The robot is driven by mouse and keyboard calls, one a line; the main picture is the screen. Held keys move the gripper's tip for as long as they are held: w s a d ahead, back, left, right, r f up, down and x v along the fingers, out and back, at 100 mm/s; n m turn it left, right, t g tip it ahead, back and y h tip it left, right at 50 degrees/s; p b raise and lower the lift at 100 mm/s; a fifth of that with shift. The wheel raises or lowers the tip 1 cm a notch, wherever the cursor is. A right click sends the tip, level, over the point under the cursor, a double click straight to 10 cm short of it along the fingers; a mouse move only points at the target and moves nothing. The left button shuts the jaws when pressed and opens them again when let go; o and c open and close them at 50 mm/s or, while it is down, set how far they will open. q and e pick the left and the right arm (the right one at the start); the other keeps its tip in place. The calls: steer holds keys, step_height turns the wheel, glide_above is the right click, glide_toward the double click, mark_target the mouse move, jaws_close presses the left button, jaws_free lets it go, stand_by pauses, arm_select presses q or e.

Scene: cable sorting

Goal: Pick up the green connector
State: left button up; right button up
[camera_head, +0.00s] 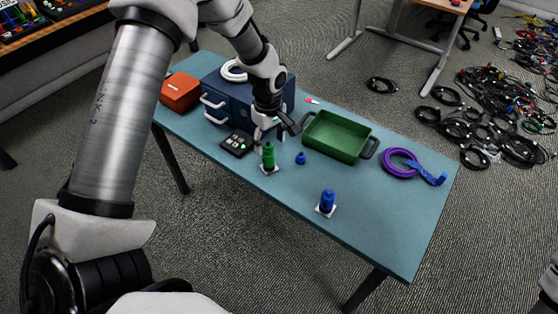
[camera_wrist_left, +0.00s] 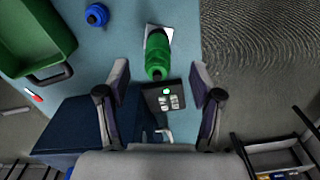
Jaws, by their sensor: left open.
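The green connector (camera_head: 268,156) stands upright on a small white square near the front edge of the teal table. In the left wrist view the green connector (camera_wrist_left: 158,52) lies just ahead of the gap between my fingers. My left gripper (camera_head: 275,129) is open and empty, just behind and above the connector in the head view. Its two fingers also show in the left wrist view (camera_wrist_left: 160,80), spread wide over a small black keypad (camera_wrist_left: 163,97). I see no contact with the connector. My right gripper is out of view.
A green tray (camera_head: 311,149), a small blue piece (camera_head: 301,158), a blue connector (camera_head: 327,202) and a purple cable coil (camera_head: 387,161) are to the right. A blue drawer box (camera_head: 216,88) and an orange case (camera_head: 179,91) are left.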

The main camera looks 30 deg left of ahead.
mark_target(271, 157)
arm_select(q)
step_height(271, 157, down, 6)
steer(key=shift+s+d+f+p, duration=0.1)
steer(key=shift+s+d+p, duration=0.05)
steer(key=shift+p, duration=0.35)
steer(key=shift+w+f, duration=0.2)
steer(key=shift+f, duration=0.05)
steer(key=shift+s+r, duration=0.15)
steer(key=shift+s, duration=0.05)
steer(key=c, duration=0.8)
jaws_close()
